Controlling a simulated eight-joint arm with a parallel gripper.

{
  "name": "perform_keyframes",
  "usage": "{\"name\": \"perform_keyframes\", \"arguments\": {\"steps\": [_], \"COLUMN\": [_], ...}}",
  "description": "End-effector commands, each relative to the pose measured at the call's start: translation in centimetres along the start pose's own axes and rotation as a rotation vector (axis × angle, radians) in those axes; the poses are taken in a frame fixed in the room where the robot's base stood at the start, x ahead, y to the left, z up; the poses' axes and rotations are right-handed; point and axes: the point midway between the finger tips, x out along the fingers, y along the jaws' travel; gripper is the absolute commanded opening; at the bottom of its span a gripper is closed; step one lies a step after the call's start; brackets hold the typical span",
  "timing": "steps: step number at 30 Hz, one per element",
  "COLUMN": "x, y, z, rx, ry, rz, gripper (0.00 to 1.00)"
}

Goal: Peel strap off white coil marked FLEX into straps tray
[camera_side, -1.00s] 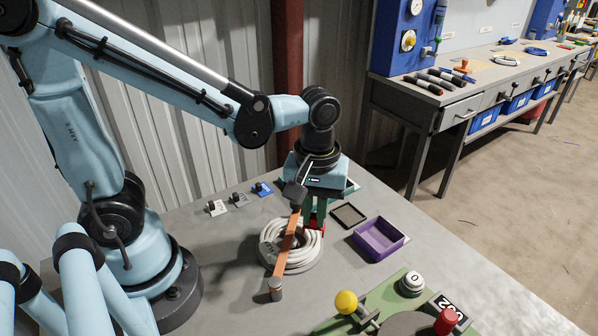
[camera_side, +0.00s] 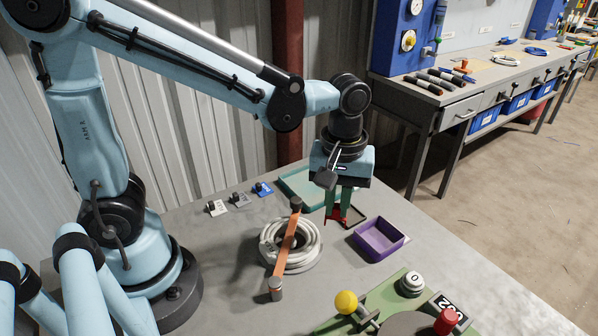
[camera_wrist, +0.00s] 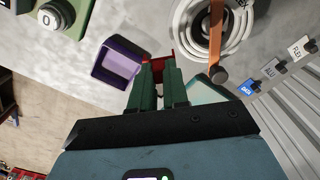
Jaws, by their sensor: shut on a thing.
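The white coil (camera_side: 311,253) lies on the table under an orange bar (camera_side: 285,250). It also shows at the top of the wrist view (camera_wrist: 190,28). My gripper (camera_side: 340,212) is to the right of the coil, above the table, pointing down. It is shut on a red strap (camera_side: 332,221), which also shows between the fingertips in the wrist view (camera_wrist: 153,58). The strap is clear of the coil. I cannot read which tray is for straps.
A purple tray (camera_side: 398,244) stands right of the gripper. A flat teal tray (camera_side: 287,181) lies behind the coil. Several small tags, one blue (camera_side: 263,189), stand at the back left. A green fixture (camera_side: 405,291) with a yellow knob is at the front.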

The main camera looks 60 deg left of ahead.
Motion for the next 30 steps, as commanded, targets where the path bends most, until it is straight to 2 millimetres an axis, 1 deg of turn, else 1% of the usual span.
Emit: {"name": "perform_keyframes", "arguments": {"steps": [1,6,9,12,15,18,30], "x": [0.1,0.6,1.0,1.4,1.7,2.0,4.7], "y": [1.3,5.0,6.7,7.8,8.5,8.8,8.8], "z": [-0.5,-1.7,-2.2,-2.5,-2.7,-2.8,-2.8], "rx": [0.001,0.002,0.001,0.000,0.000,0.000,-0.001], "ry": [0.000,0.000,0.000,0.000,0.000,0.000,0.000], "rz": [0.000,-0.001,-0.001,-0.001,-0.001,-0.001,-0.001], "gripper": [0.00,0.00,0.00,0.00,0.00,0.00,0.00]}}
